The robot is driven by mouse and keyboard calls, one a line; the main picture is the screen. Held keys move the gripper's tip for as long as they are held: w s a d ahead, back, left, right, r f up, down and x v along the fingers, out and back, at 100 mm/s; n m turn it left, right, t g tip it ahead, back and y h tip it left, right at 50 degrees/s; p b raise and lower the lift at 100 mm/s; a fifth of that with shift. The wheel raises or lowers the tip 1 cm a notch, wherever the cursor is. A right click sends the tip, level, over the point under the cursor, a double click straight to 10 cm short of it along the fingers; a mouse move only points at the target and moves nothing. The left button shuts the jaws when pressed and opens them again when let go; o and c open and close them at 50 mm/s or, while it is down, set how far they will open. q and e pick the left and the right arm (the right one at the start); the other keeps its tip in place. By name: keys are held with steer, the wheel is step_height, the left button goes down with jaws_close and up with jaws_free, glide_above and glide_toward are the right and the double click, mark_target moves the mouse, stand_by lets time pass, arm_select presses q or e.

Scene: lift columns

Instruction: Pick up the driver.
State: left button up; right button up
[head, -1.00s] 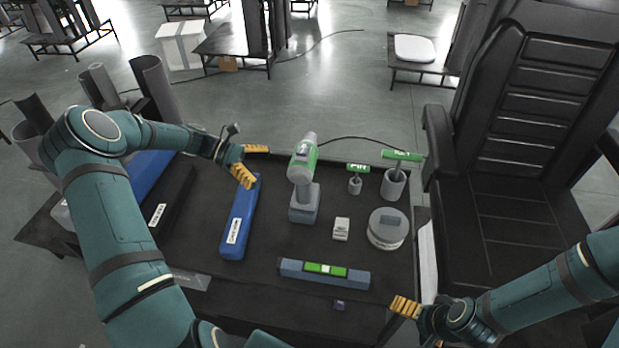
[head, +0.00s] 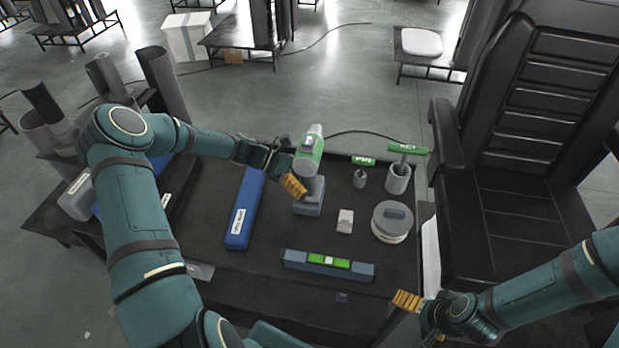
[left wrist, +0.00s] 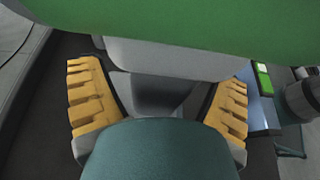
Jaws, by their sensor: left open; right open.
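The driver (head: 310,150) stands upright on the dark table, with a green and grey body on a blue-grey base (head: 309,197). My left gripper (head: 292,178) is at its left side, with the yellow fingers open close to the handle. In the left wrist view the green body (left wrist: 200,25) fills the top, and the grey handle (left wrist: 150,92) lies between the open fingers of my left gripper (left wrist: 158,105). I cannot tell whether either finger touches it. My right gripper (head: 407,301) is open and empty at the table's front right edge, away from the driver.
A long blue box (head: 243,212) lies left of the driver. A level with a green middle (head: 329,264) lies in front. A black chair (head: 530,200) adjoins the table.

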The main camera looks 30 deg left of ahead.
arm_select(q)
steer(key=c, duration=1.4)
steer(key=shift+o, duration=0.2)
steer(key=shift+r, duration=0.1)
